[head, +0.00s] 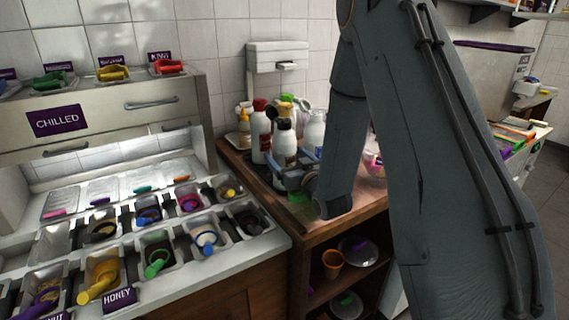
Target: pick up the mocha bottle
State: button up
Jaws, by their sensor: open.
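Several bottles stand in a cluster on the wooden counter (232,158). A white bottle with a dark cap (285,143) is at the front of the group. A red-capped bottle (260,132) stands to its left, and another white bottle (315,130) is behind to its right. The labels are too small to read, so I cannot tell for certain which one is mocha. My gripper (287,178) is low among the bottles, at the lower part of the dark-capped one. It is open. Whether its fingers touch that bottle cannot be told, and my arm hides the counter to the right.
Topping wells with coloured spoons fill the steel counter at left, below a chilled cabinet (105,118). A small amber bottle (244,129) stands by the wall. Open shelves below hold an orange cup (333,264) and bowls. Purple items lie on a counter at far right.

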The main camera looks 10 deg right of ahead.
jog(key=c, duration=1)
jog(key=shift+r, duration=0.15)
jog(key=shift+c, duration=0.8)
